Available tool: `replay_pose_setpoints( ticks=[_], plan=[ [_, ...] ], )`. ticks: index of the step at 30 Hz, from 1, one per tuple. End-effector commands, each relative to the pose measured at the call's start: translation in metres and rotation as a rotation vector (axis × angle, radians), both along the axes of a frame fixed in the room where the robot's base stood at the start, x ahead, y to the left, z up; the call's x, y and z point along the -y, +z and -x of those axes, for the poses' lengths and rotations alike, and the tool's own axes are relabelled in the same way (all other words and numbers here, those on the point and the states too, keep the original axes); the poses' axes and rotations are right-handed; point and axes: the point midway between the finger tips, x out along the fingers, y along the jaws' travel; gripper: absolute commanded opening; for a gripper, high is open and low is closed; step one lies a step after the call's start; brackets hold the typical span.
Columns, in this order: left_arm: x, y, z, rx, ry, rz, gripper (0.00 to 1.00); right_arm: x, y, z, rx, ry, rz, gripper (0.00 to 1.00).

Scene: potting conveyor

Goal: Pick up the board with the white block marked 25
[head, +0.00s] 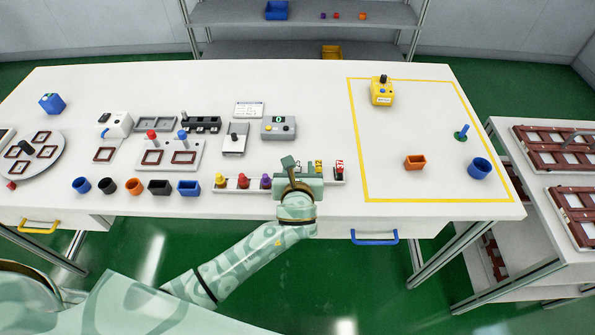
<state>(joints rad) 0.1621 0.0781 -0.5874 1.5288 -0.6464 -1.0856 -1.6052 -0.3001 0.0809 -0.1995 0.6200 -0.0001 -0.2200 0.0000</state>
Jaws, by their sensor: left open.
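A long narrow white board (231,185) lies near the table's front edge. It carries a yellow knob (220,180), a red knob (243,182) and a purple knob (266,181). Near its right end stand a small yellow block (319,166) and a red-and-white marked block (339,167); I cannot read their marks for sure, and no block clearly reads 25. My left gripper (298,176) is over the right half of this board, open, and hides part of it. I cannot tell whether it touches the board. My right gripper is not in view.
Several cups stand front left. At right, a yellow outline holds a yellow device (382,92), an orange pot (414,162) and a blue cup (480,168).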

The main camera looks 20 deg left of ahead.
Motion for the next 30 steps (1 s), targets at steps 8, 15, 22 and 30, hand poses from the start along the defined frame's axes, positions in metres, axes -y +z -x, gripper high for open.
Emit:
replay_pose_setpoints(
  ticks=[8, 15, 22, 30],
  plan=[
    [-0.012, -0.023, -0.031, 0.0, 0.003, -0.001, 0.42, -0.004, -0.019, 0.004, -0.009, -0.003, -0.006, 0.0],
    [-0.016, -0.026, -0.045, -0.001, 0.001, 0.001, 0.42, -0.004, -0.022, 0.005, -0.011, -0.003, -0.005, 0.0],
    [-0.016, -0.026, -0.045, -0.001, 0.001, 0.001, 0.14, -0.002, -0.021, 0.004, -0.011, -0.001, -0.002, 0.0],
    [-0.016, -0.026, -0.044, -0.001, 0.001, 0.001, 0.0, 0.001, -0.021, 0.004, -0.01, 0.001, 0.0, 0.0]
  ],
)
